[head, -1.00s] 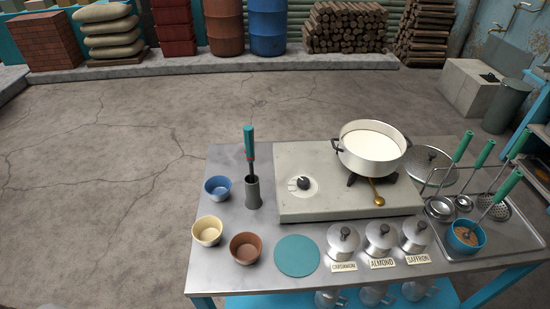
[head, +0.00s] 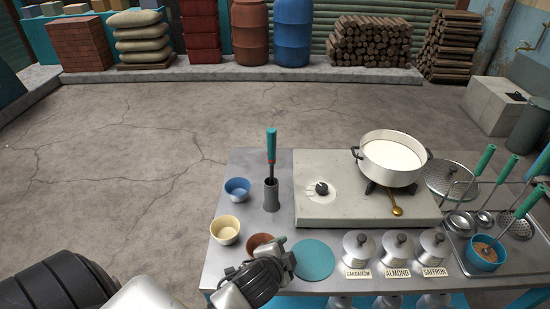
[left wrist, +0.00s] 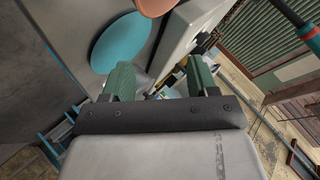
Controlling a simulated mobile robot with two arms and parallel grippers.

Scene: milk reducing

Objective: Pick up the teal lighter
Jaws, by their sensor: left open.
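The teal lighter (head: 271,147) stands upright in a narrow grey holder (head: 271,195) on the metal table, left of the stove; its dark lower end goes into the holder. In the left wrist view the lighter's teal handle with a red band (left wrist: 302,35) shows at the top right corner. My left gripper (head: 285,250) is over the front of the table, in front of the holder and apart from the lighter. In the left wrist view its green fingers (left wrist: 160,80) are spread, with nothing held between them. My right gripper is not in view.
A blue bowl (head: 237,189) and a cream bowl (head: 225,230) stand left of the holder. My gripper partly hides a brown bowl (head: 260,241). A teal disc (head: 314,262) lies right of it. The stove (head: 320,211) bears a pot of milk (head: 391,158).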

